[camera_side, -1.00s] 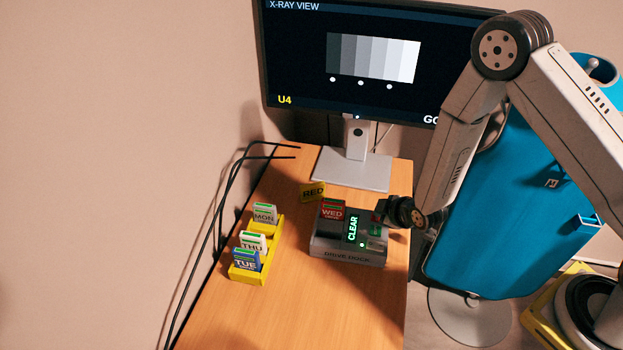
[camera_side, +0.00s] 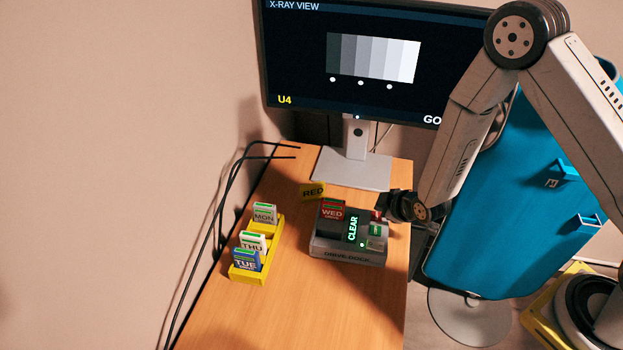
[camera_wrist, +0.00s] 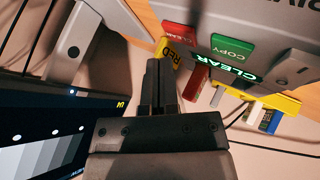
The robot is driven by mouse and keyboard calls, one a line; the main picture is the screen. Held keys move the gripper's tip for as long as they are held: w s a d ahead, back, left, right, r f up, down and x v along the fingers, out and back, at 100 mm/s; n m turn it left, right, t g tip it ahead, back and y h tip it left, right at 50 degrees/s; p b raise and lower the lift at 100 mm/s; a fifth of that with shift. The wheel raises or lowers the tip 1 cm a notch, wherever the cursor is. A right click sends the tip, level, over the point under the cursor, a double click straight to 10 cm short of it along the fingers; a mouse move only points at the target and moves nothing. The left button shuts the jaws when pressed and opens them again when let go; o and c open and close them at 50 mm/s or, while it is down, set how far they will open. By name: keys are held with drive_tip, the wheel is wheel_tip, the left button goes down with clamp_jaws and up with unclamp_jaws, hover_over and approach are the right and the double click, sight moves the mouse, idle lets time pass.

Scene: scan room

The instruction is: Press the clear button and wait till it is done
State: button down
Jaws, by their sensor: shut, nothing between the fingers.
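The grey drive dock (camera_side: 345,257) stands on the table with the red WED drive (camera_side: 332,212) upright in its slot. Its display (camera_side: 353,228) reads CLEAR in lit green letters, with a green light below it. The red clear button (camera_wrist: 181,37) is beside the green COPY button (camera_wrist: 232,47) in the wrist view. In the side view the red button (camera_side: 377,215) shows just below my gripper (camera_side: 383,204). My gripper's fingers (camera_wrist: 160,66) are shut and empty, and appear apart from the button. I cannot tell whether the button is pressed in.
A yellow rack (camera_side: 247,275) holds the MON, THU and TUE drives at left. The monitor (camera_side: 300,70) shows grey bars, U4 and GO. Black cables hang at the table's left edge. The front table area is clear.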

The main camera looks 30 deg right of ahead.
sight(381, 219)
drive_tip(key=shift+r, duration=2.2)
drive_tip(key=shift+s+r+m, duration=0.25)
drive_tip(key=shift+r+m, duration=0.05)
drive_tip(key=shift+r, duration=0.25)
drive_tip(key=s+d+r+m+g, duration=0.1)
drive_tip(key=s+r+m+g, duration=0.2)
drive_tip(key=s, duration=0.4)
drive_tip(key=s+d+r+m+g, duration=0.1)
drive_tip(key=s+r+m+g, duration=0.2)
drive_tip(key=s+r, duration=0.4)
drive_tip(key=shift+s+d+r+m+g, duration=0.2)
drive_tip(key=shift+s+r+m+g, duration=0.25)
drive_tip(key=shift+m, duration=0.45)
